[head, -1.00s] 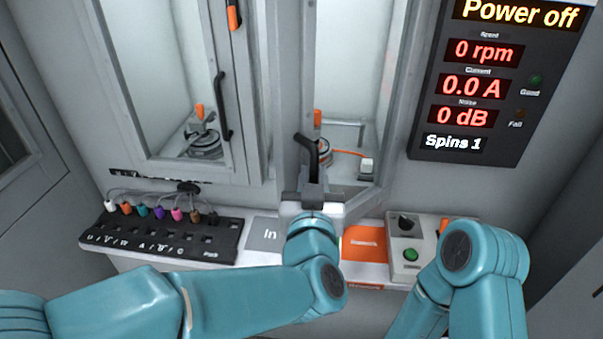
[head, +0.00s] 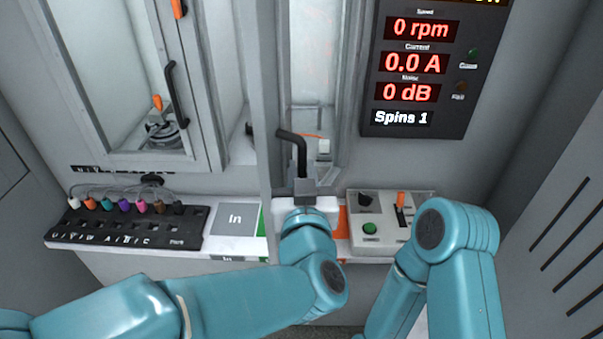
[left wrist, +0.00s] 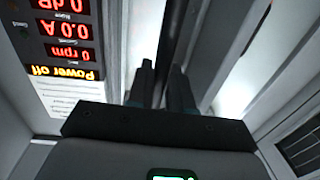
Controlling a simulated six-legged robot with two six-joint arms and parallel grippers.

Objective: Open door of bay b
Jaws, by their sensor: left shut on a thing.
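My left gripper (head: 304,188) is shut on the black handle (head: 297,150) of the right-hand bay's door, which I take to be bay b; no bay letter is readable. This glazed, grey-framed door (head: 340,120) stands ajar, swung out toward me and seen at a slant. In the left wrist view, the dark fingers (left wrist: 162,88) are close together by a grey frame bar, and what is between them is hard to make out. Inside the bay, a white block and an orange cable show partly.
The left bay's door handle (head: 176,95) is beside it, with a motor (head: 163,130) behind glass. A connector strip (head: 120,228), an "In" plate (head: 235,219) and a control box (head: 385,222) line the ledge below. A display panel (head: 415,75) hangs right.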

